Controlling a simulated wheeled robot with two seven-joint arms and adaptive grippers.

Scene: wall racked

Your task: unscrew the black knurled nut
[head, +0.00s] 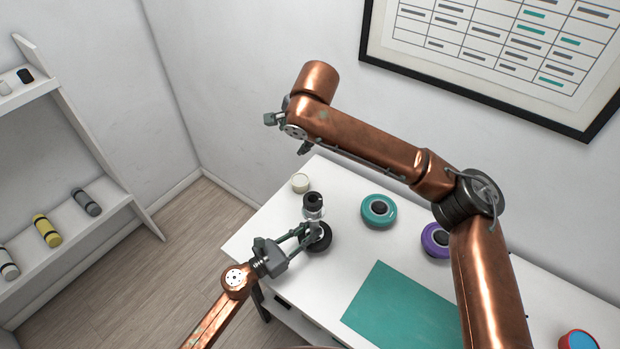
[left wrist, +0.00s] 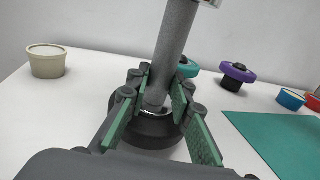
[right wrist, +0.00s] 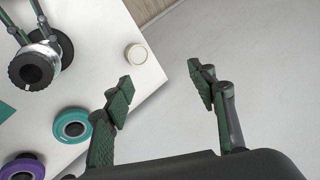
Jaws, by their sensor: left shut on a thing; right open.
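The black knurled nut (head: 313,199) sits on top of an upright post with a silver collar; it also shows in the right wrist view (right wrist: 36,68). The post is a grey rod (left wrist: 175,50) on a round black base (head: 321,241) near the table's left end. My left gripper (head: 311,231) is shut on the post, below the nut and just above the base. The nut is out of frame in the left wrist view. My right gripper (head: 287,135) is open and empty, above and beyond the nut; its spread fingers also show in the right wrist view (right wrist: 161,85).
A cream jar (head: 300,182) stands behind the post. A teal ring-shaped piece (head: 368,217) and a purple one (head: 430,246) lie to the right. A teal mat (head: 400,310) covers the front middle of the white table. A wall shelf (head: 70,215) holds bottles at left.

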